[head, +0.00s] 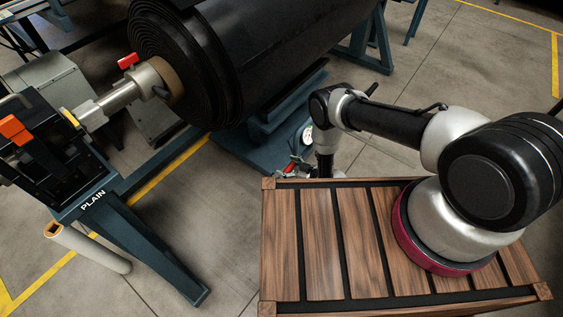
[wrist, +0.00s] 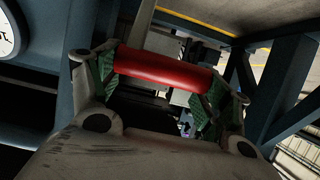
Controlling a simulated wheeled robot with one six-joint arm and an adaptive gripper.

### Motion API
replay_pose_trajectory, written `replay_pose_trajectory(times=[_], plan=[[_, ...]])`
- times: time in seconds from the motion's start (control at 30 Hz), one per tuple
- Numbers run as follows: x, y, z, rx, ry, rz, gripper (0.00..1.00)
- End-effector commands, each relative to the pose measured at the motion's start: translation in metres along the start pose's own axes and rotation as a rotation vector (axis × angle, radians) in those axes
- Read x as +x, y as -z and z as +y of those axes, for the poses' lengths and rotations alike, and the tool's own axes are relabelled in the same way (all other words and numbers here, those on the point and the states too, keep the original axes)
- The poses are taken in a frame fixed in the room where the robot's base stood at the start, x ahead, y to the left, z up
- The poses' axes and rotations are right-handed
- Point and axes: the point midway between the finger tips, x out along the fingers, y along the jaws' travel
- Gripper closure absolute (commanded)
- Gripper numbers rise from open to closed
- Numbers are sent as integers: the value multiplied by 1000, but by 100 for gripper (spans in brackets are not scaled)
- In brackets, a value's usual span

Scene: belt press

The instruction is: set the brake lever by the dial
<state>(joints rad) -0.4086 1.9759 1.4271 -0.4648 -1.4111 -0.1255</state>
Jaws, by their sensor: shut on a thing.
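The brake lever's red handle (wrist: 160,71) lies across the wrist view between the green-padded fingers of my gripper (wrist: 162,84). The fingers are shut on it, one pad near each end. The white dial (wrist: 8,32) is cut off at the left edge of the wrist view, with dark marks on it; its reading cannot be told. In the head view, the dial (head: 307,133) is small and partly hidden behind my arm. The lever's red part (head: 290,170) shows low beside my wrist, beyond the wooden top.
A large black belt roll (head: 240,50) on a blue stand fills the back. A blue frame marked PLAIN (head: 95,199) stands at left, with a pale tube (head: 90,250) beside it. My arm reaches over the slatted wooden top (head: 325,240). Blue beams (wrist: 285,80) flank the gripper at right.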

Motion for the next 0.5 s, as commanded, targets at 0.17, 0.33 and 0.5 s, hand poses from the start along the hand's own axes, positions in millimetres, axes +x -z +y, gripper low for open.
replay_pose_trajectory(times=[0.17, 0.33, 0.5], plan=[[-19, -26, 0, 4, -2, -8, 65], [-28, -40, -1, 3, -1, -8, 66], [-31, -46, -1, 1, 0, -7, 65]])
